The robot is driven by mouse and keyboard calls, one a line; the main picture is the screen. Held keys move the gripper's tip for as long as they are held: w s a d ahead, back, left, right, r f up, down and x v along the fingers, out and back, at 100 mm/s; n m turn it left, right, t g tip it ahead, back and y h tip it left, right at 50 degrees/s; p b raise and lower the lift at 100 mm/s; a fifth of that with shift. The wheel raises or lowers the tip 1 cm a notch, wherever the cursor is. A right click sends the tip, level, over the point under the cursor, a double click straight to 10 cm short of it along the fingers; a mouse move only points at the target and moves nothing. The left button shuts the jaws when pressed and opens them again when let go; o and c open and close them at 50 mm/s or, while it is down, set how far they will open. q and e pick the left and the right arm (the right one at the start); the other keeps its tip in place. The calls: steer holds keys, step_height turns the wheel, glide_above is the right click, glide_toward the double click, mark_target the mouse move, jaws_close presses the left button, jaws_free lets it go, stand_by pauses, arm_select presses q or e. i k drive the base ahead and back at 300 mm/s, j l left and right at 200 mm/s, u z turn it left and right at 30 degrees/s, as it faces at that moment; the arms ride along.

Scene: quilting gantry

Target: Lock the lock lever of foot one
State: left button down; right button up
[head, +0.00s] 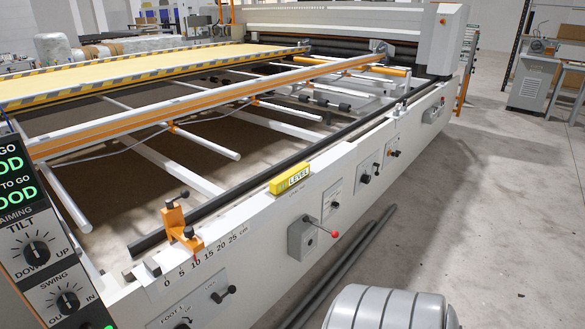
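A foot panel (192,308) sits low on the near end of the white machine beam, cut off by the bottom edge. Its printed label starts with "FOOT", but the number is too small to read surely. A black lever (223,294) sticks out from this panel towards the right; whether it is locked cannot be told. A black knob (182,325) shows at the bottom edge below it. Further panels with black handles (335,205) and (366,178) sit farther along the beam. Neither of my grippers is in view.
A grey box with a red-knobbed lever (320,230) juts from the beam. A yellow level (290,178) and an orange clamp (180,222) sit on top. A black dial panel (40,260) stands at left. Dark pipes (345,265) and a grey ribbed object (390,308) are at right.

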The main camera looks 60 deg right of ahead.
mark_target(232, 289)
steer(key=z, duration=0.6)
steer(key=l+z, duration=0.25)
steer(key=z, duration=0.2)
steer(key=i+l+z, duration=0.15)
steer(key=z, duration=0.3)
steer(key=i+l+z, duration=0.15)
steer(key=l+z, duration=0.15)
steer(key=z, duration=0.15)
